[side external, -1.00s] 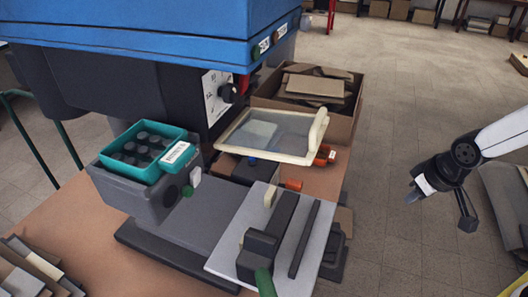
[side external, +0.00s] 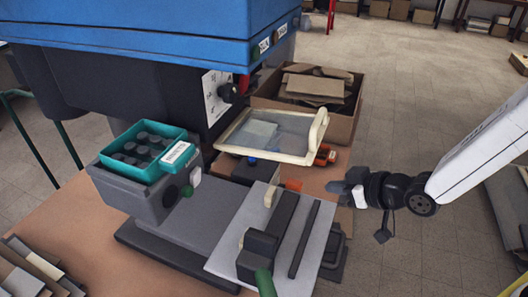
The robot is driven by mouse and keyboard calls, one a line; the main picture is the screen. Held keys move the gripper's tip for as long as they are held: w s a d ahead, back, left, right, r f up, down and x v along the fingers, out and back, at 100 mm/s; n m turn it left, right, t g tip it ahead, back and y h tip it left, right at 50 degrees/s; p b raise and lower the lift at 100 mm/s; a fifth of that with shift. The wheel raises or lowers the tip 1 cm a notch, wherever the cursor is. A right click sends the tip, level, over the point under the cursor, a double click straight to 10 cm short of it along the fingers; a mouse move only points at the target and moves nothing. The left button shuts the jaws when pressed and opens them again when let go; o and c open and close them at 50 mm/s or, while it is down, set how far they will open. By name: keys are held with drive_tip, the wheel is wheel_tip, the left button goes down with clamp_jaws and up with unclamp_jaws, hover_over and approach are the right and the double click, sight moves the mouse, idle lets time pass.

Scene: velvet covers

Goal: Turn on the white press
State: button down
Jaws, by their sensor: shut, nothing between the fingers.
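My gripper (side external: 338,188) is at the right, pointing left, shut and empty. It is above or beside the right edge of the bench, apart in the picture from the white plate. The off-white press frame (side external: 318,132) with a clear panel lies open in the middle, above and left of my gripper. A white plate (side external: 222,255) with dark rails and a green-handled clamp (side external: 264,284) is at the lower middle. A grey box (side external: 133,197) at left carries a white button (side external: 195,177) and a green button (side external: 187,191). I cannot tell which switch belongs to the press.
A teal tray (side external: 180,154) of dark round pieces sits on the grey box. A cardboard box (side external: 343,127) stands behind the frame. Open floor lies to the right.

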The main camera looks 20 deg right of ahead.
sight(198, 176)
drive_tip(key=s+a+r+n+t+y, duration=0.1)
drive_tip(key=s+a+r+n+y, duration=0.1)
drive_tip(key=a, duration=0.5)
drive_tip(key=s+a+r+n+t+y, duration=0.2)
drive_tip(key=s+a+r+y, duration=0.1)
drive_tip(key=s+a+y, duration=0.2)
drive_tip(key=shift+a+r+y, duration=0.3)
drive_tip(key=shift+a+y, duration=0.85)
drive_tip(key=shift+y, duration=0.15)
drive_tip(key=shift+w+a, duration=0.1)
drive_tip(key=shift+w, duration=0.05)
drive_tip(key=shift+r+x, duration=0.1)
drive_tip(key=shift+x, duration=3.3)
drive_tip(key=shift+r+x, duration=0.15)
drive_tip(key=shift+x, duration=3.3)
